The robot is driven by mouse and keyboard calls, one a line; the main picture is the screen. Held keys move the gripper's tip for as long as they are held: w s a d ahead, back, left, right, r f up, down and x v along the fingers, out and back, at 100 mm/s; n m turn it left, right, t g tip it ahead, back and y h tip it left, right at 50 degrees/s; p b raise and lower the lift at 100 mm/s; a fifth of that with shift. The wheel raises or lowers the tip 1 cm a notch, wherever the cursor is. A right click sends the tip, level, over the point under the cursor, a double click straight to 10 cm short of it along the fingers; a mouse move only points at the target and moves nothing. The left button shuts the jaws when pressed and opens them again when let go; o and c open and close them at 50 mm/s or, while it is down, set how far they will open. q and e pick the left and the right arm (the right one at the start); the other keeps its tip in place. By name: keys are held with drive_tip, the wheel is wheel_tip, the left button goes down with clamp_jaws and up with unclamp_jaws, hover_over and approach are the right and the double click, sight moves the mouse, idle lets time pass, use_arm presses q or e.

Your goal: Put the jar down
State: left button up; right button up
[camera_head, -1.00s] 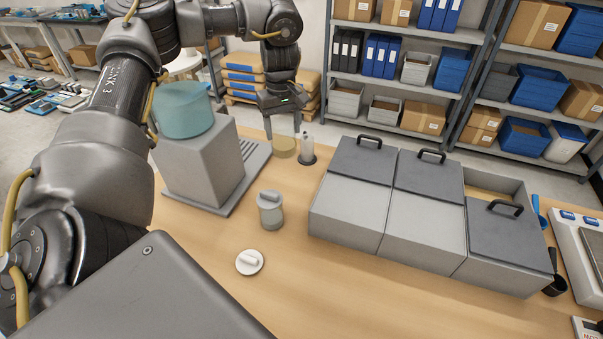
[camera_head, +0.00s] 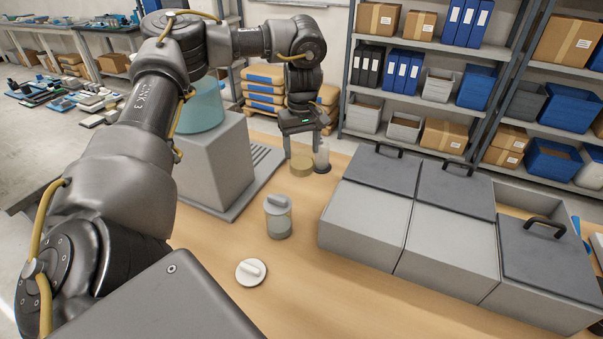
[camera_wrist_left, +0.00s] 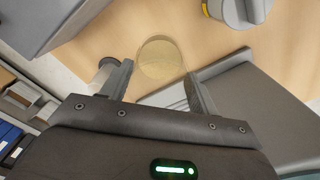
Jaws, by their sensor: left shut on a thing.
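My left gripper (camera_head: 302,147) points down at the far side of the table and is shut on a jar (camera_head: 301,166). The jar is short, round and clear with tan contents, and no lid shows on it. In the left wrist view the jar (camera_wrist_left: 161,57) sits between the two fingers (camera_wrist_left: 160,76). It is upright, low over the wooden table (camera_head: 330,310); I cannot tell whether its base touches the wood. A loose round lid (camera_head: 251,271) with a grip bar lies on the table nearer me. My right gripper is out of view.
A lidded jar (camera_head: 278,217) stands nearer me. A grey block (camera_head: 212,165) with a teal vessel (camera_head: 204,105) is left; grey bins (camera_head: 366,222) are right.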

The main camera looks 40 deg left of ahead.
sight(302, 174)
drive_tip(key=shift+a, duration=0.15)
